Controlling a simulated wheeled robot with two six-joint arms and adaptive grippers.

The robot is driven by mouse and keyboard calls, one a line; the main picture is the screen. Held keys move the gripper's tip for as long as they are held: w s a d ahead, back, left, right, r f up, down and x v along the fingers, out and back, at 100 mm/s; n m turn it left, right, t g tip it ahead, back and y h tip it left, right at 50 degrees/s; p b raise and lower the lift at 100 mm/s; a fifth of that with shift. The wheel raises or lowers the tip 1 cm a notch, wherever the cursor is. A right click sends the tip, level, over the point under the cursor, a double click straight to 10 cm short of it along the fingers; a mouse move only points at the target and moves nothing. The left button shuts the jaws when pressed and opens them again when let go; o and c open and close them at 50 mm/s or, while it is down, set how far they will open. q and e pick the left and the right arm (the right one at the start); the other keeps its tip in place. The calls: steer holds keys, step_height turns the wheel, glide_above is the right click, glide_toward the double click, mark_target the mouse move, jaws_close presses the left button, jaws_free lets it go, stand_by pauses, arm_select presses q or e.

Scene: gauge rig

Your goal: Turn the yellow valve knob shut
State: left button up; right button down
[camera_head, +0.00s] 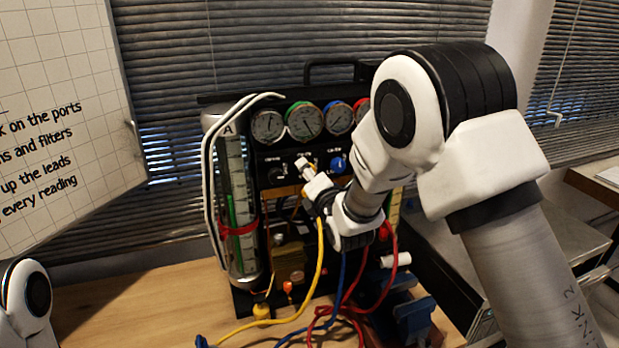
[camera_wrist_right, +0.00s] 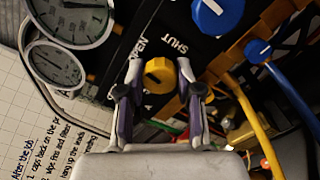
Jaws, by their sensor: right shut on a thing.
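The yellow valve knob (camera_wrist_right: 159,77) sits on the black panel of the gauge rig, between the two fingers of my right gripper (camera_wrist_right: 160,80) in the right wrist view. The fingers are shut on it from both sides. The word SHUT is printed above and right of the knob, and OPEN is partly visible above and left. Which way the knob points is hard to tell. In the head view my right gripper (camera_head: 308,172) reaches the panel below the gauges and mostly hides the knob. My left gripper is out of view.
A blue knob (camera_head: 338,164) is close on the right of the yellow one. Round gauges (camera_head: 304,121) line the panel top. A glass cylinder (camera_head: 238,205) stands on the left. Yellow, blue and red hoses hang below my right gripper, over the wooden table (camera_head: 140,305).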

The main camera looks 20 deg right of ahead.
steer(key=m+b, duration=0.3)
steer(key=shift+f, duration=0.2)
steer(key=m+b, duration=0.3)
steer(key=m, duration=0.2)
steer(key=shift+b, duration=0.35)
steer(key=m+b, duration=0.2)
steer(key=m, duration=0.2)
steer(key=shift+r+b, duration=0.1)
steer(key=shift+b, duration=0.3)
steer(key=shift+r+m+b, duration=0.15)
steer(key=shift+m+b, duration=0.8)
steer(key=shift+m, duration=1.15)
steer(key=c, duration=0.8)
jaws_free()
steer(key=shift+o, duration=0.2)
